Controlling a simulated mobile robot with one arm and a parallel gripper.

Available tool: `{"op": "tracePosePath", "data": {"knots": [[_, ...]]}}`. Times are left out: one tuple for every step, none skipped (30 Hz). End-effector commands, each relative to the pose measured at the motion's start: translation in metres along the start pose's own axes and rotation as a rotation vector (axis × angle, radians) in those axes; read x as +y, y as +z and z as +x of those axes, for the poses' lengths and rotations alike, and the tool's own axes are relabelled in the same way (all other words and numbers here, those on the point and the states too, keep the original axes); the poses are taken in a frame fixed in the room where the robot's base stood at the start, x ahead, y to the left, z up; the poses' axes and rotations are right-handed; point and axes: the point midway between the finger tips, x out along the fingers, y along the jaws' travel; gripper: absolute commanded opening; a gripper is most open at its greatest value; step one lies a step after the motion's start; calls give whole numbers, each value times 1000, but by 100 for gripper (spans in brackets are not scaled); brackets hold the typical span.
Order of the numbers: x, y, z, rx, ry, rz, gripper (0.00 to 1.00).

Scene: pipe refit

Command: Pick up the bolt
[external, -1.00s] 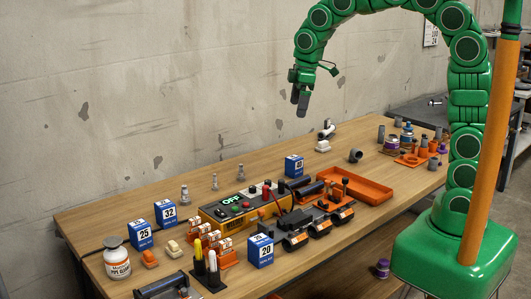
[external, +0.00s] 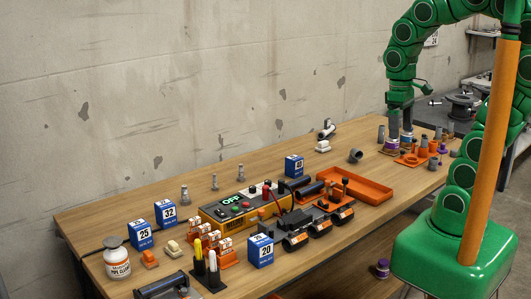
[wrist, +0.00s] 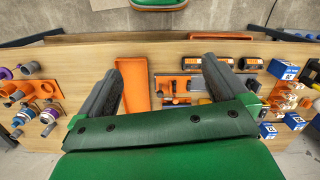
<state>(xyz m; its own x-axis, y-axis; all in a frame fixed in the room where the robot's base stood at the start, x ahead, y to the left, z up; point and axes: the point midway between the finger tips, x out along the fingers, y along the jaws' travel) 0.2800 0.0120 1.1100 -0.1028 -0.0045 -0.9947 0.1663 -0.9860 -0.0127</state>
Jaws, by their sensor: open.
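No bolt can be made out for certain. Small grey upright pieces (external: 184,195) stand along the wall side of the table in the external view, and they are too small to identify. My gripper (external: 400,133) hangs pointing down near the right end of the table, by the jars and fittings. In the wrist view my gripper (wrist: 162,66) shows two dark fingers spread wide apart with nothing held between them. Whether it touches anything cannot be told.
An orange tray (external: 385,191) lies mid-right on the table (external: 330,165); it also shows in the wrist view (wrist: 134,104). An orange fittings holder (external: 404,161) is near the gripper. Blue boxes (external: 260,252) and a control box (external: 217,217) stand further left.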

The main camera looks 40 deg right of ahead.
Motion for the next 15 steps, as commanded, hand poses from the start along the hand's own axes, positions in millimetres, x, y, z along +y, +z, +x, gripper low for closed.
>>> {"op": "tracePosePath", "data": {"knots": [[1,13,4,-8,-2,34,100],[2,20,6,-12,-3,55,100],[2,29,9,-20,-5,79,100],[2,35,12,-27,-6,97,100],[2,40,14,-34,-7,110,100],[2,46,16,-41,-8,128,100],[2,50,18,-45,-8,138,100],[3,52,19,-48,-8,147,100],[3,56,20,-50,-9,156,100],[3,57,21,-51,-9,161,100],[3,58,21,-52,-9,165,100],[3,59,21,-53,-9,169,100],[3,60,21,-54,-9,170,100],[3,60,22,-54,-9,170,100],[2,60,22,-54,-9,170,94]]}}
